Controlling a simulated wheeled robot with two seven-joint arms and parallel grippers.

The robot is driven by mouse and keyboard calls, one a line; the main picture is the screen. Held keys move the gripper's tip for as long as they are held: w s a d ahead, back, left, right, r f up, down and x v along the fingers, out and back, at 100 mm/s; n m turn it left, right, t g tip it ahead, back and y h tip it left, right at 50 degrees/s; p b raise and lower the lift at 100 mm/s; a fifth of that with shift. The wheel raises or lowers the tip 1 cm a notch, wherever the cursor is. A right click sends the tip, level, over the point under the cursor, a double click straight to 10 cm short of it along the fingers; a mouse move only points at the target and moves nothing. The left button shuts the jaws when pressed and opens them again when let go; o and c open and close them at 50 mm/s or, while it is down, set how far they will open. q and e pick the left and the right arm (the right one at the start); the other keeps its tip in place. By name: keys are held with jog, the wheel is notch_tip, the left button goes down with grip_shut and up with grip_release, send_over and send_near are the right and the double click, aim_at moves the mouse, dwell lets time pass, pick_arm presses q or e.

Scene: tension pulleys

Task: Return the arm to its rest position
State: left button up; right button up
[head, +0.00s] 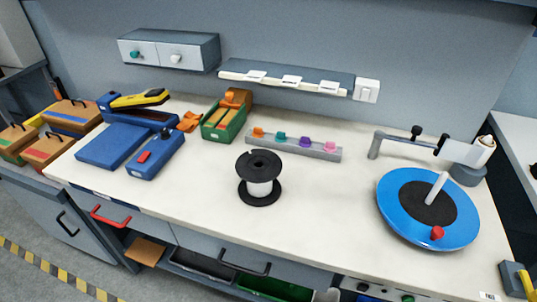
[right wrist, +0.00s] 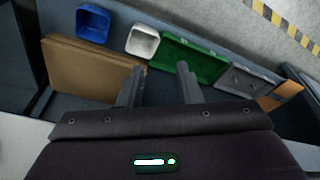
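My right gripper (right wrist: 159,85) shows in the right wrist view with its two dark fingers apart and nothing between them. It points down toward an open shelf with bins, below the bench. Neither of my grippers can be made out in the head view. On the bench in the head view, a grey jointed arm (head: 405,139) on a post reaches over toward a white block at the back right. A blue turntable disc (head: 398,211) with a dark centre, a white rod and a red knob stands in front of it. A black spool (head: 259,164) with a white core stands upright mid-bench.
The white bench top (head: 320,215) is clear between spool and disc. A rail with coloured knobs (head: 295,145) lies behind. Blue and green boxes stand at left. In the right wrist view are a cardboard box (right wrist: 90,68), a green tray (right wrist: 195,58), and blue and white bins.

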jog(key=s+d+f+b, duration=0.1)
jog(key=s+f+b, duration=0.4)
jog(key=f, duration=1.4)
jog(key=s+d+f+g, duration=0.1)
jog(key=s+d+f, duration=0.2)
jog(key=s+f, duration=1)
jog(key=s, duration=0.4)
jog(key=shift+s+f+g, duration=0.2)
jog(key=shift+f+g, duration=0.1)
